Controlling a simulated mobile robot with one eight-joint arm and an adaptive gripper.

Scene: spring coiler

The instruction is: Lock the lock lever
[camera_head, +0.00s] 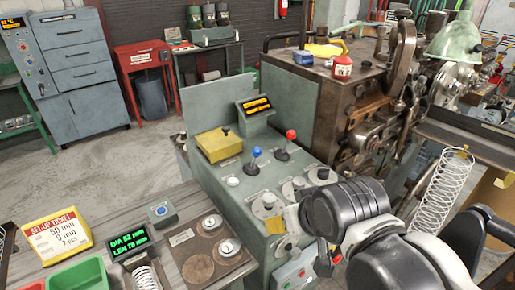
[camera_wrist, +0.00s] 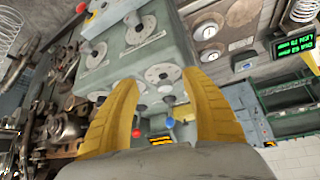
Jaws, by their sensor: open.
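A small red-tipped part (camera_wrist: 82,7) shows at the top left of the wrist view. No label tells me which is the lock lever. My gripper (camera_wrist: 160,78) has its two yellow fingers spread and empty, over the console's round dials (camera_wrist: 162,75). In the head view my dark wrist hides part of the console's near right side.
A brown coiling machine (camera_head: 350,110) stands behind the console. A coil spring (camera_head: 443,190) hangs at the right. A bench (camera_head: 180,235) at the front left bears gauges (camera_head: 212,222), a green display (camera_head: 130,242) and a yellow setup ticket (camera_head: 57,237). Floor is open at the back left.

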